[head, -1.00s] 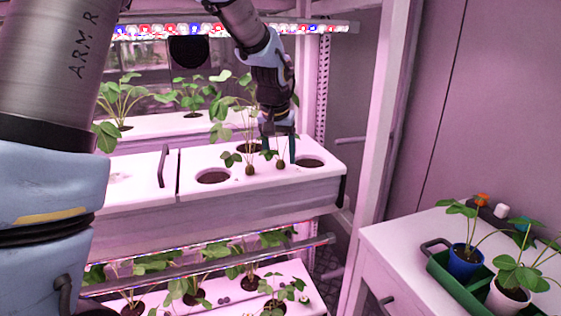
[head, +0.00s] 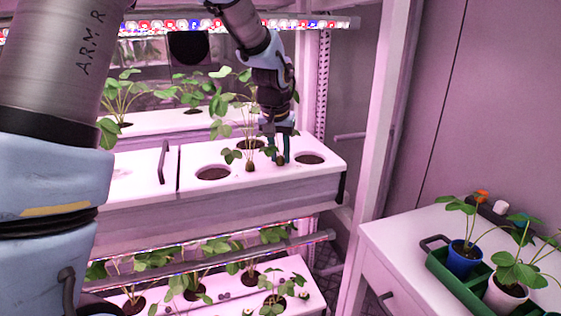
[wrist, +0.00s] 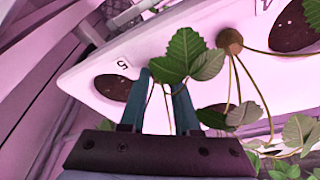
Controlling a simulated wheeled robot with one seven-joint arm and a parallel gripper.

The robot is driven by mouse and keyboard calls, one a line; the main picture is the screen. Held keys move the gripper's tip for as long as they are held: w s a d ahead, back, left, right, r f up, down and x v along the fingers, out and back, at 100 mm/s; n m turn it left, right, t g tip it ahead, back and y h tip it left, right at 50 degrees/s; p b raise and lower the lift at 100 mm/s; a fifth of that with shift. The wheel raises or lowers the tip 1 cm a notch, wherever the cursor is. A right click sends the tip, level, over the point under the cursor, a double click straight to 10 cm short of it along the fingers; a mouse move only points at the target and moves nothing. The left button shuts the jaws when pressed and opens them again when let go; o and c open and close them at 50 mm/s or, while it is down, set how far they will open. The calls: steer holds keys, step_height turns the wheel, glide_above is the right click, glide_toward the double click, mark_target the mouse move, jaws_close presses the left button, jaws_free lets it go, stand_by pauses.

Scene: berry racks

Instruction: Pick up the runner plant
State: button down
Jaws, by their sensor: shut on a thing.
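The runner plant is a small green-leaved plantlet with a brown root ball (head: 280,161), low at the white trough's front right. My gripper (head: 279,152) points down from above, its blue fingers drawn in around the plantlet just above that ball. In the wrist view the gripper (wrist: 163,82) has the plantlet's toothed leaf (wrist: 174,58) between and over its fingertips, hiding the grip point and root ball. A second brown root ball (head: 250,167) hangs close by on the left and also shows in the wrist view (wrist: 229,40), with thin runners trailing from it.
The white trough (head: 232,188) has open dark holes left (head: 213,173) and right (head: 310,159) of the plantlet. A taller plant (head: 222,105) stands behind. A lit shelf of plants is below. On the right, a white cabinet (head: 385,235) bears a green tray (head: 436,262) with potted plants.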

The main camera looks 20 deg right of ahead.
mark_target(280, 157)
steer(key=shift+r, duration=0.1)
steer(key=shift+r+p, duration=0.45)
steer(key=shift+r, duration=0.05)
step_height(280, 157, up, 3)
steer(key=shift+r+p, duration=0.1)
steer(key=shift+p, duration=1.05)
steer(key=s+a+b, duration=0.2)
steer(key=s+b, duration=0.2)
steer(key=s, duration=1.2)
steer(key=s+a+b, duration=0.2)
steer(key=s+b, duration=0.3)
steer(key=s, duration=1)
steer(key=shift+s+f, duration=0.4)
steer(key=shift+f, duration=0.05)
steer(key=c, duration=1.2)
jaws_free()
jaws_close()
